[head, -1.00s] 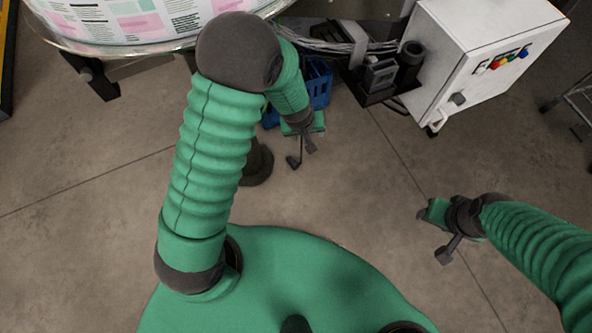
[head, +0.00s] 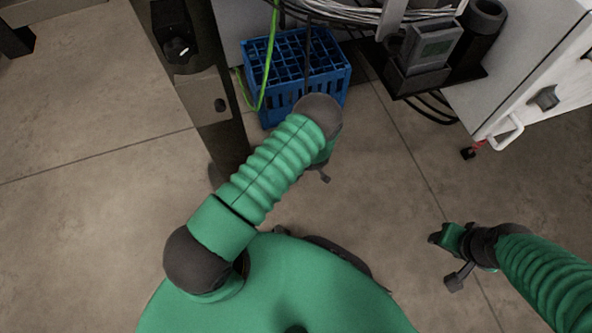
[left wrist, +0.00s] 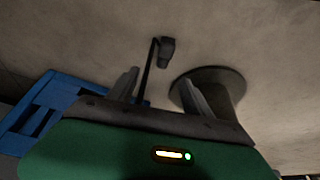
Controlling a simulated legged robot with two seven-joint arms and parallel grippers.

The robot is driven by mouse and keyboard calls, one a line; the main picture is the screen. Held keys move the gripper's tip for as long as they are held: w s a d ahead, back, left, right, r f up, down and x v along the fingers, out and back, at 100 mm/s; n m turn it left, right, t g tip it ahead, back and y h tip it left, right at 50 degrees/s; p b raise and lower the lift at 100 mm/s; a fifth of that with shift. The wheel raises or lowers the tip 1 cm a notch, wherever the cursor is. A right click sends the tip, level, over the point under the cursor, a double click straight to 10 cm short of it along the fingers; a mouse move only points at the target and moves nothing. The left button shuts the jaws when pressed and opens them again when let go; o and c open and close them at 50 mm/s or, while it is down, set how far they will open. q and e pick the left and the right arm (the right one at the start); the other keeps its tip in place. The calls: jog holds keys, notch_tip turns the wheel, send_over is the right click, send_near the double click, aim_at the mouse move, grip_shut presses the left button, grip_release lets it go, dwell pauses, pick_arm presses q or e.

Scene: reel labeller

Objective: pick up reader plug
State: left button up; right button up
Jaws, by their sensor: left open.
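My left gripper (left wrist: 160,92) is open in the left wrist view, with its two grey fingers apart and nothing between them. Past the fingers, a small dark block (left wrist: 167,50) sits at the end of a thin black line. I cannot tell whether this is the reader plug. In the head view my left gripper (head: 322,174) is mostly hidden under my own forearm, in front of the blue crate (head: 262,98). My right gripper (head: 446,260) is over bare floor at the right, and its jaw opening is unclear.
A dark post (head: 213,115) stands left of the crate. A green-yellow cable (head: 267,75) runs down by the crate. Floor between the crate and my right gripper is clear.

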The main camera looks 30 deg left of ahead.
pick_arm(q)
jog(key=b+x, duration=0.5)
jog(key=x, duration=0.5)
jog(key=shift+s+d+f, duration=0.1)
jog(key=shift+s+d, duration=0.05)
jog(key=shift+s, duration=0.05)
jog(key=b+x, duration=0.3)
jog(key=s+b+x, duration=0.1)
jog(key=b+x, duration=0.1)
jog(key=shift+f, duration=0.2)
jog(key=shift+w+f, duration=0.1)
jog(key=shift+f, duration=0.05)
jog(key=shift+r, duration=0.25)
grip_shut()
